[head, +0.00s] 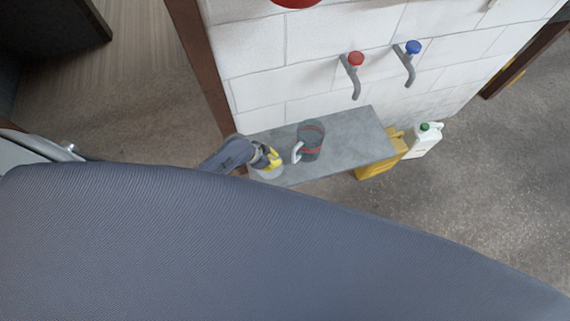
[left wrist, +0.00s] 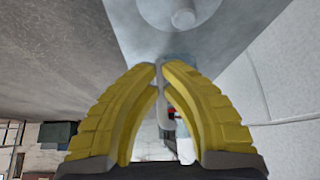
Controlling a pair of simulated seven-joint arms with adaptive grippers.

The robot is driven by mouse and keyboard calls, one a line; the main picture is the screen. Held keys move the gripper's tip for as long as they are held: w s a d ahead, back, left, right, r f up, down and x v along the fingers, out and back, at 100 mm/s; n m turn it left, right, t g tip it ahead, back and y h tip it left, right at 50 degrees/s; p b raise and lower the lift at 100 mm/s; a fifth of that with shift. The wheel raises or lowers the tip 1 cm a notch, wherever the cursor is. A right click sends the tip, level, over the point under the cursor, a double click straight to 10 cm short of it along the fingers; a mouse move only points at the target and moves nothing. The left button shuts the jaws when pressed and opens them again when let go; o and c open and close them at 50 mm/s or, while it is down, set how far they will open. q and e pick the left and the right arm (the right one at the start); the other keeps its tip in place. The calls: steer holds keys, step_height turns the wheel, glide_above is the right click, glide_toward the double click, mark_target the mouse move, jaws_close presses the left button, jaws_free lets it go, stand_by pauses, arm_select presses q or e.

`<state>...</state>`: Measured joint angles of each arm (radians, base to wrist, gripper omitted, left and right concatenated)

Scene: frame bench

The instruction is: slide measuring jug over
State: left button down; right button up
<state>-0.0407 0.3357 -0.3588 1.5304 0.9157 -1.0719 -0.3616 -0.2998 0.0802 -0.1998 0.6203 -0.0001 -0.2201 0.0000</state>
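The measuring jug (head: 312,140) is dark grey and see-through, with red bands and a pale handle on its left side. It stands on the grey shelf (head: 355,135). My left gripper (head: 276,158) has yellow fingers and is just left of the jug, with a small gap to the handle. In the left wrist view its yellow fingertips (left wrist: 160,66) come together at the middle and look shut. A pale strip shows between the fingers; I cannot tell what it is. My right gripper is in neither view.
A pale round item (head: 268,173) lies on the shelf under my left gripper. The shelf is clear right of the jug. Red (head: 354,60) and blue (head: 413,48) taps stick out above it. Yellow (head: 383,158) and white (head: 425,140) canisters stand by its right end.

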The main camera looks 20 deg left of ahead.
arm_select(q)
steer(key=shift+x, duration=5)
